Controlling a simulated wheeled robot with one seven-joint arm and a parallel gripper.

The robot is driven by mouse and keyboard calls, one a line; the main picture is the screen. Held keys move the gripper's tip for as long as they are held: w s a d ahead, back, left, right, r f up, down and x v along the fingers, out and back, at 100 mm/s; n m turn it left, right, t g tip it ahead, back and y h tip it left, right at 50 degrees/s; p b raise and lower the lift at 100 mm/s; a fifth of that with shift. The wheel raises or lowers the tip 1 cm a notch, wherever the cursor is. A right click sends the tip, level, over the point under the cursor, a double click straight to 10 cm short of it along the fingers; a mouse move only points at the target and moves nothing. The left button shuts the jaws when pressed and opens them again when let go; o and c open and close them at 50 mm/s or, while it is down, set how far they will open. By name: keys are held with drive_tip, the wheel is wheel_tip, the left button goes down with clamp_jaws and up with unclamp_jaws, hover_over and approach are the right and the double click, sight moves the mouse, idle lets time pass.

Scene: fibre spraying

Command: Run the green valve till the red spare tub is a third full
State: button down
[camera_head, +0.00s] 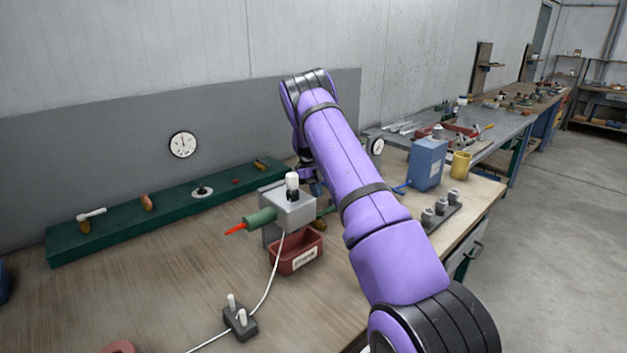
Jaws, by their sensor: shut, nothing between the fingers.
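A grey box (290,212) with a white knob on top stands on the wooden bench. A green cylinder (260,218) with a red tip sticks out of its left side; this looks like the green valve, and I cannot tell its setting. The red tub (280,267) with a white label stands against the front of the box, below it. Its inside is mostly hidden, so its fill level cannot be told. My purple arm reaches over the bench. My gripper (314,187) is shut and empty, partly hidden behind the arm, just behind and right of the box's top.
A black block (240,323) with two white-topped switches sits in front, with a white cable to the box. A green rail (170,207) with small tools lies behind. A blue container (427,163) and yellow cup (460,165) stand right. The bench's left middle is clear.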

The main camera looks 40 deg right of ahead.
sight(326, 211)
drive_tip(key=shift+x, duration=0.9)
drive_tip(key=s, duration=0.2)
drive_tip(key=shift+s+r, duration=0.25)
drive_tip(key=shift+r, duration=0.05)
drive_tip(key=shift+s+f, duration=0.1)
drive_tip(key=shift+s, duration=0.55)
